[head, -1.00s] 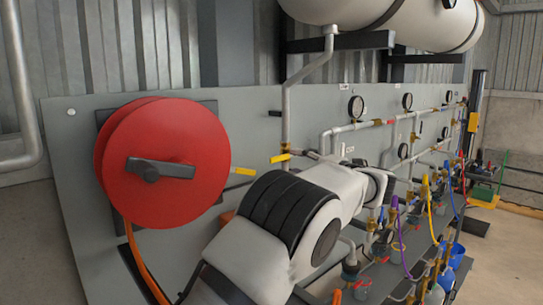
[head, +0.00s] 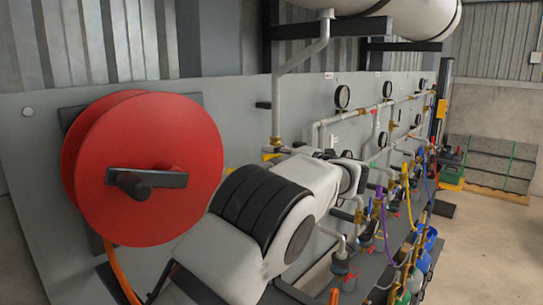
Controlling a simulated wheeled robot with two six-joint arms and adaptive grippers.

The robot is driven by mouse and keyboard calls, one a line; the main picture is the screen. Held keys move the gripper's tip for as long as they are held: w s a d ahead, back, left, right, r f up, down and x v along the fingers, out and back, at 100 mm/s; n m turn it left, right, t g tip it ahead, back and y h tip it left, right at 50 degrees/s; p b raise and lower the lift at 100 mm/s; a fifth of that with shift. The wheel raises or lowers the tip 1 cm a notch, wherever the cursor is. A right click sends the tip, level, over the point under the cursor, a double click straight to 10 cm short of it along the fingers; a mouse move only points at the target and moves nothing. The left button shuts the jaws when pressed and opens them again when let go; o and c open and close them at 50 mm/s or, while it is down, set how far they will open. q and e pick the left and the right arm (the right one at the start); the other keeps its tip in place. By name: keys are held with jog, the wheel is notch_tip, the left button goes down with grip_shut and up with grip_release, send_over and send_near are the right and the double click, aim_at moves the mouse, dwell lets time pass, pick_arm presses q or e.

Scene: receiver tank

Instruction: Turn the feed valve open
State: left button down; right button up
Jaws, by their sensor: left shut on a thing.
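The yellow-marked valve (head: 277,149) sits low on the grey pipe that comes down from the tank; I take it for the feed valve. Its yellow lever is partly hidden behind my left arm. My white left arm rises from the bottom. Its gripper (head: 325,154) is beside the valve, shut on what looks like the lever; the fingertips are mostly hidden by the wrist. I cannot read the lever's exact angle. My right gripper is not in view.
A large red hose reel (head: 145,165) with an orange hose stands out from the grey panel (head: 35,150) at left. Gauges (head: 342,97), pipes and coloured hoses run along the panel at right. The white tank (head: 400,20) is overhead. The floor at far right is clear.

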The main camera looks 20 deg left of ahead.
pick_arm(q)
jog(key=shift+a+r, duration=0.1)
jog(key=shift+r, duration=0.05)
jog(key=shift+r+m+p, duration=0.4)
jog(key=shift+p, duration=0.5)
jog(key=r+m+p, duration=0.1)
jog(key=m+p, duration=0.1)
jog(key=p, duration=0.1)
jog(key=r+m+p, duration=0.1)
jog(key=m+p, duration=0.1)
jog(key=p, duration=0.2)
jog(key=shift+w+r+m, duration=0.35)
jog(key=shift+r+m, duration=0.05)
jog(key=shift+w+d+r+m+p, duration=0.15)
jog(key=shift+w+d+m+p, duration=0.05)
jog(key=shift+m+p, duration=0.6)
